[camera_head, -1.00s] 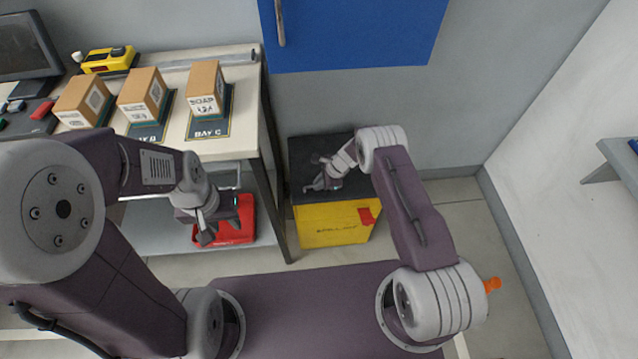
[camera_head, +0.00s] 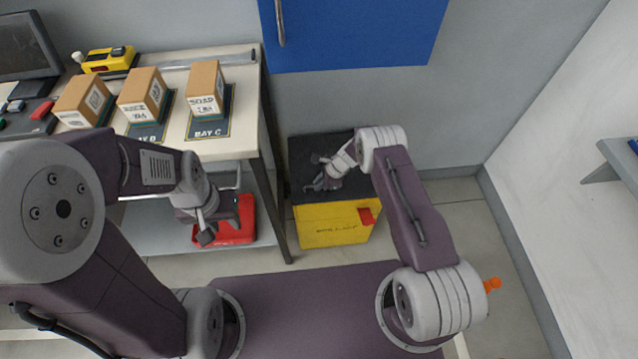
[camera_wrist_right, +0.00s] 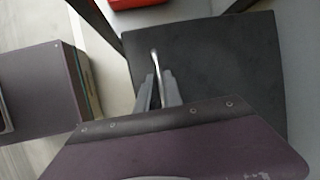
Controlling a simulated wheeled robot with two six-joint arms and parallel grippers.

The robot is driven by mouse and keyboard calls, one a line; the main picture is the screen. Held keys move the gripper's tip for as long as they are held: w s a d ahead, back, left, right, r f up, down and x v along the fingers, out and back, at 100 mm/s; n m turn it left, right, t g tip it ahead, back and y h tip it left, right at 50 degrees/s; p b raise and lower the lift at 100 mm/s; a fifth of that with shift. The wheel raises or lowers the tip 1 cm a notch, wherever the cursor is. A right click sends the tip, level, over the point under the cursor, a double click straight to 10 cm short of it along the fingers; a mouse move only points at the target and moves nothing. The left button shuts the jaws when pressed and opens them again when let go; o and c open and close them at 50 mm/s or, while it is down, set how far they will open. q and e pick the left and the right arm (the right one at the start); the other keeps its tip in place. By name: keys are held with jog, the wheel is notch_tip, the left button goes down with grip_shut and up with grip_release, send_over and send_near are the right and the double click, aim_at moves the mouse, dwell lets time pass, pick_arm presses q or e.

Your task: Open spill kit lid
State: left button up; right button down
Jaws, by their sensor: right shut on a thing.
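The spill kit is a yellow box (camera_head: 335,225) with a dark grey lid (camera_head: 308,152) and a red latch (camera_head: 366,215) on its front. It stands on the floor against the wall. The lid looks lowered onto the box. My right gripper (camera_head: 318,180) is over the lid. In the right wrist view the lid (camera_wrist_right: 225,65) fills the middle, and my right gripper (camera_wrist_right: 159,90) is shut on a thin pale bar, apparently the lid handle (camera_wrist_right: 154,60). My left gripper (camera_head: 220,226) hangs empty by the red bin, its fingers apart.
A workbench (camera_head: 245,90) with several labelled cartons stands left of the box, its leg close by. A red bin (camera_head: 240,235) sits on the lower shelf. A blue door panel (camera_head: 355,35) is above the box. Bare floor lies to the right.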

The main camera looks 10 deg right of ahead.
jog(key=w+r+b, duration=0.1)
jog(key=w+r, duration=0.3)
jog(key=r, duration=0.3)
jog(key=w+r+b, duration=0.2)
jog(key=w+r, duration=0.3)
jog(key=r, duration=0.3)
jog(key=shift+r, duration=0.15)
